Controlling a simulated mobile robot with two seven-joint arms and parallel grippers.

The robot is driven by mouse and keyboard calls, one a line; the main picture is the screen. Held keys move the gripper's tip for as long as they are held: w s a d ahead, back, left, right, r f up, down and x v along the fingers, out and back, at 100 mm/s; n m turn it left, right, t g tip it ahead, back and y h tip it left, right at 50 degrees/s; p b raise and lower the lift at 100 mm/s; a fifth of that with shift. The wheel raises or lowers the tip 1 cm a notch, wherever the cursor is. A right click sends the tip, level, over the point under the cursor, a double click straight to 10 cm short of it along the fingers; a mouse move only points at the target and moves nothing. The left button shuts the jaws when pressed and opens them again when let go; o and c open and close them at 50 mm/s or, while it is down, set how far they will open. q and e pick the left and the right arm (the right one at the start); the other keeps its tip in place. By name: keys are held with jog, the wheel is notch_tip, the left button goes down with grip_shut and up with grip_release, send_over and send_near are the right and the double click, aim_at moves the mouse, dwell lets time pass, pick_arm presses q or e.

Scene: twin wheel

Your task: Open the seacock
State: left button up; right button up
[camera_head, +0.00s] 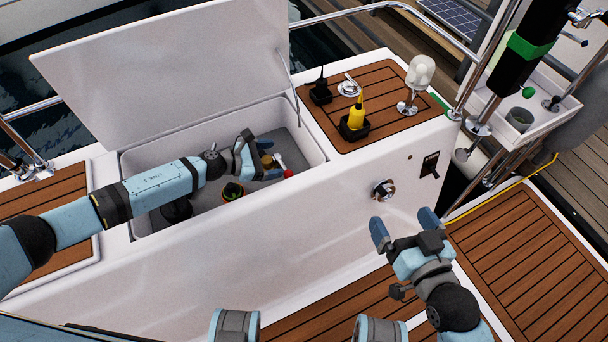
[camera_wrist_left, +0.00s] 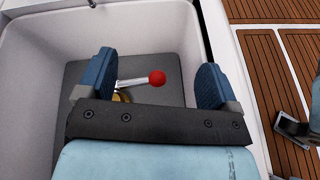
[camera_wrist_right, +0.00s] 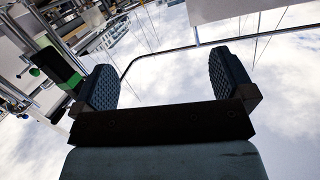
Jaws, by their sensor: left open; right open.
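The seacock has a red ball knob (camera_wrist_left: 157,78) on a silver lever (camera_wrist_left: 131,82), with a brass part (camera_wrist_left: 121,97) below, partly hidden by my left gripper. The red knob (camera_head: 288,174) also shows in the head view, inside the open locker (camera_head: 310,150). My left gripper (camera_head: 268,158) reaches into the locker, open and empty. In the left wrist view (camera_wrist_left: 157,82) the lever and knob appear between its fingers; I cannot tell whether they touch. My right gripper (camera_head: 403,222) is open and empty outside the locker, in front of its white wall.
The raised white lid (camera_head: 170,70) stands behind the locker. A teak panel (camera_head: 385,95) to the right carries a yellow-and-black device (camera_head: 355,118) and a white lamp (camera_head: 420,72).

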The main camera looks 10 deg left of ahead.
pick_arm(q)
jog(key=m+b, duration=0.2)
jog(key=b, duration=0.5)
send_near(283, 166)
jog(key=d, duration=0.5)
jog(key=shift+f, duration=0.1)
jog(key=shift+d+f+b, duration=0.1)
jog(key=shift+f+b, duration=0.25)
jog(key=shift+f, duration=0.05)
jog(key=shift+w+d+f, duration=0.1)
jog(key=shift+w+d, duration=0.1)
jog(key=shift+d, duration=0.05)
jog(key=b+x, duration=0.2)
jog(key=x, duration=0.5)
jog(key=shift+s, duration=0.1)
pick_arm(e)
jog(key=a+y, duration=0.1)
jog(key=a+t+y, duration=0.1)
jog(key=shift+s+a+n+t+y, duration=0.1)
jog(key=shift+s+n+t+y, duration=0.2)
jog(key=shift+s+n, duration=0.1)
pick_arm(q)
jog(key=shift+a, duration=0.1)
jog(key=c, duration=1.3)
